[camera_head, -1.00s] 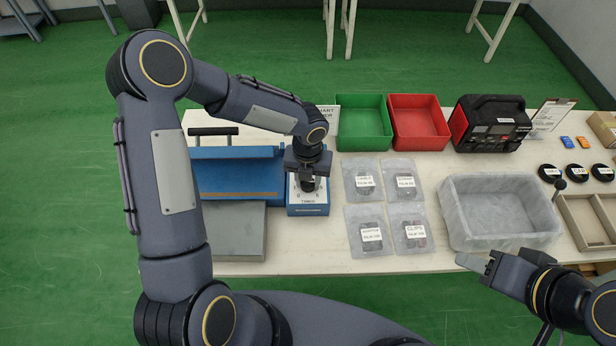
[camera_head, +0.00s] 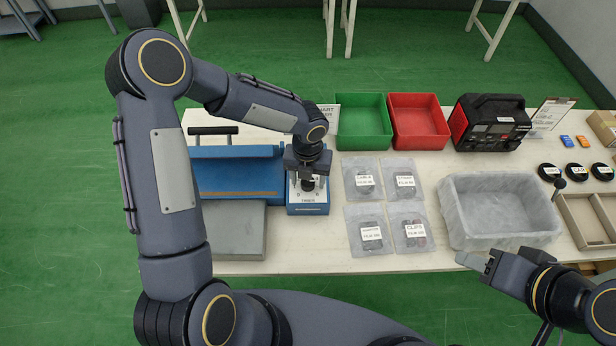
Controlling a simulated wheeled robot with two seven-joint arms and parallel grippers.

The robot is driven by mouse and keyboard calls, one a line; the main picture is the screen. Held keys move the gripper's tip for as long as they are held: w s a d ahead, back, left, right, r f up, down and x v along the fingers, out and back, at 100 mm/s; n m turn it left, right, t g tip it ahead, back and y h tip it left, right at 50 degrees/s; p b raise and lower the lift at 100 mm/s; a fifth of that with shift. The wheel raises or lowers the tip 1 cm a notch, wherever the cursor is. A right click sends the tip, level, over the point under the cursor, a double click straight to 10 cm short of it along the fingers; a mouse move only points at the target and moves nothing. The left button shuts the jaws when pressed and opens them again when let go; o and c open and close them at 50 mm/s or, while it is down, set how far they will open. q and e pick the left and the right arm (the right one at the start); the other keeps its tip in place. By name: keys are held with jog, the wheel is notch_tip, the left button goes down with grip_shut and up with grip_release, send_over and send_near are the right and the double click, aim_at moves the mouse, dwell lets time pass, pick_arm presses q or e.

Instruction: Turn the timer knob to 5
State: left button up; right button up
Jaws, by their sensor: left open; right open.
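The timer (camera_head: 308,208) is a blue box with a white dial face and printed marks, standing on the table left of the clear bags. Its dark knob (camera_head: 308,184) shows partly in the middle of the dial. My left gripper (camera_head: 308,181) points down from above, right over the knob, with its fingers apart on either side of it. I cannot tell whether the fingers touch the knob, and the knob's pointer setting is too small to read. My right gripper (camera_head: 476,262) is open and empty near the table's front edge at the right.
A blue sealer-like device (camera_head: 235,172) stands left of the timer, with a grey block (camera_head: 237,230) in front. Several labelled bags (camera_head: 405,232) lie to the right. A grey tray (camera_head: 500,247), green bin (camera_head: 362,145), red bin (camera_head: 420,145) and black-red charger (camera_head: 490,125) stand farther right.

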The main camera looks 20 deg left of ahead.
pick_arm(q)
notch_tip(320, 180, up, 8)
jog(key=shift+f, duration=0.1)
dwell(0.6)
